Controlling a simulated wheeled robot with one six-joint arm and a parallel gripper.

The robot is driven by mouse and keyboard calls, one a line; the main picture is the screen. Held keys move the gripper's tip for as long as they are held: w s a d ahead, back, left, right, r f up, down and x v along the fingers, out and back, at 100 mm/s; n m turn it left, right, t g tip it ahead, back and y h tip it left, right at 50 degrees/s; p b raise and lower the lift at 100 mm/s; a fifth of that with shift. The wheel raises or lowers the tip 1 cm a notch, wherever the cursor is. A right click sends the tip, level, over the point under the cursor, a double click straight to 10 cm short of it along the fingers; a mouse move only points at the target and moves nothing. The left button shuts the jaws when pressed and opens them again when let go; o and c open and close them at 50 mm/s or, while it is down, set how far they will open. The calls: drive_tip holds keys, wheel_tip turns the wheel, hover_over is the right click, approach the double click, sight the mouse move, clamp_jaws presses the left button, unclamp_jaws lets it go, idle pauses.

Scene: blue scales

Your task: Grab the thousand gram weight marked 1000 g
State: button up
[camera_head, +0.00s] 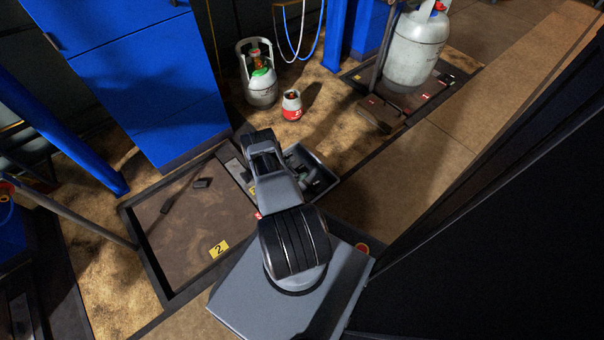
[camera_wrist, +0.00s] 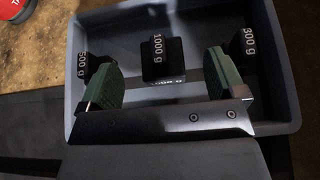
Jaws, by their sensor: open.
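The black weight marked 1,000 g (camera_wrist: 161,57) stands in a grey box (camera_wrist: 276,25) in the wrist view. My gripper (camera_wrist: 162,77) is open, its two green-padded fingers apart to the left and right of this weight in the picture. Neither finger visibly touches it. A black weight marked 500 g (camera_wrist: 97,58) is beyond the left finger. A black weight marked 300 g (camera_wrist: 237,45) is beyond the right finger. The fingers partly hide both. In the head view my arm covers part of the grey box (camera_head: 325,165), and my fingers cannot be made out clearly.
Another printed label shows just below the 1,000 g weight, its weight mostly hidden. The box walls surround the weights. A dark platform marked 2 (camera_head: 170,265) lies left of the box. A small red-and-white cylinder (camera_head: 291,106) and a larger grey cylinder (camera_head: 261,88) stand behind it.

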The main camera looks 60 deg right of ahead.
sight(300, 168)
drive_tip(key=shift+b+x, duration=0.6)
drive_tip(key=shift+x, duration=1.2)
clamp_jaws()
drive_tip(key=shift+w, duration=0.1)
